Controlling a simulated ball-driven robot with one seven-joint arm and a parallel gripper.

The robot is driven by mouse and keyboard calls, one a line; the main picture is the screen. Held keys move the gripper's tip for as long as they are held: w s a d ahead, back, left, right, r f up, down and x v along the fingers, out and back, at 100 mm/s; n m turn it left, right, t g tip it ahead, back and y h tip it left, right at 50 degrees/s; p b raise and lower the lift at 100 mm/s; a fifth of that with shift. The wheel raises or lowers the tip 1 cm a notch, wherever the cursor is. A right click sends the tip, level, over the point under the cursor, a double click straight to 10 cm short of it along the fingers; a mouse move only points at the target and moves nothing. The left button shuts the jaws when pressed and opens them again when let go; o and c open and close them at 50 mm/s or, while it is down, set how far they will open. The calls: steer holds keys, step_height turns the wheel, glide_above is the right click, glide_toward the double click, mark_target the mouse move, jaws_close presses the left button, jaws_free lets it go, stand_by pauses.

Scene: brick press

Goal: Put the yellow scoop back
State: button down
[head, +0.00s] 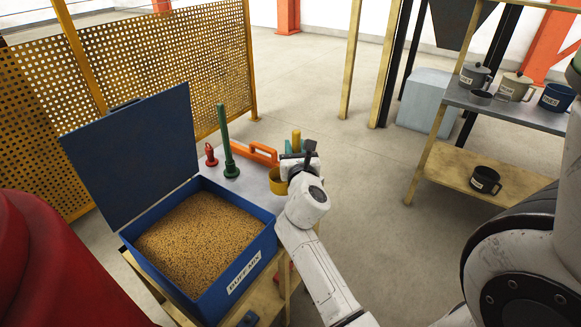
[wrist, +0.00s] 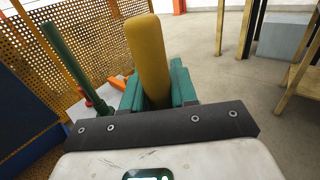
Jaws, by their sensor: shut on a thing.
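The yellow scoop has an upright handle (head: 296,139) and a round yellow bowl (head: 278,184) low beside my gripper. My gripper (head: 297,151), with teal fingers, is shut on the handle. In the wrist view the yellow handle (wrist: 149,58) stands up between the teal fingers of my gripper (wrist: 157,88). The bowl is partly hidden by my wrist in the head view. It shows at the right end of a pale bench top (head: 250,187); I cannot tell whether it touches it.
An open blue bin (head: 262,243) marked "BUFF MIX" holds tan grains, its lid raised. A green tool (head: 228,150), a small red tool (head: 210,156) and an orange-handled tool (head: 257,152) are on the bench. Labelled pots stand on a shelf (head: 520,115) at right. Floor between is clear.

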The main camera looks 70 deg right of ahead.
steer(key=shift+w+d+f+b, duration=0.25)
steer(key=shift+w+f, duration=0.1)
steer(key=shift+f, duration=0.2)
steer(key=shift+w+d+f+b, duration=0.2)
steer(key=shift+w+f+b, duration=0.1)
steer(key=shift+f, duration=0.2)
steer(key=shift+w+d+f+b, duration=0.15)
steer(key=shift+f+b, duration=0.7)
steer(key=shift+f, duration=0.8)
steer(key=shift+f, duration=0.15)
steer(key=c, duration=0.9)
jaws_free()
steer(key=shift+r, duration=0.2)
steer(key=v, duration=1.2)
steer(key=shift+b, duration=0.35)
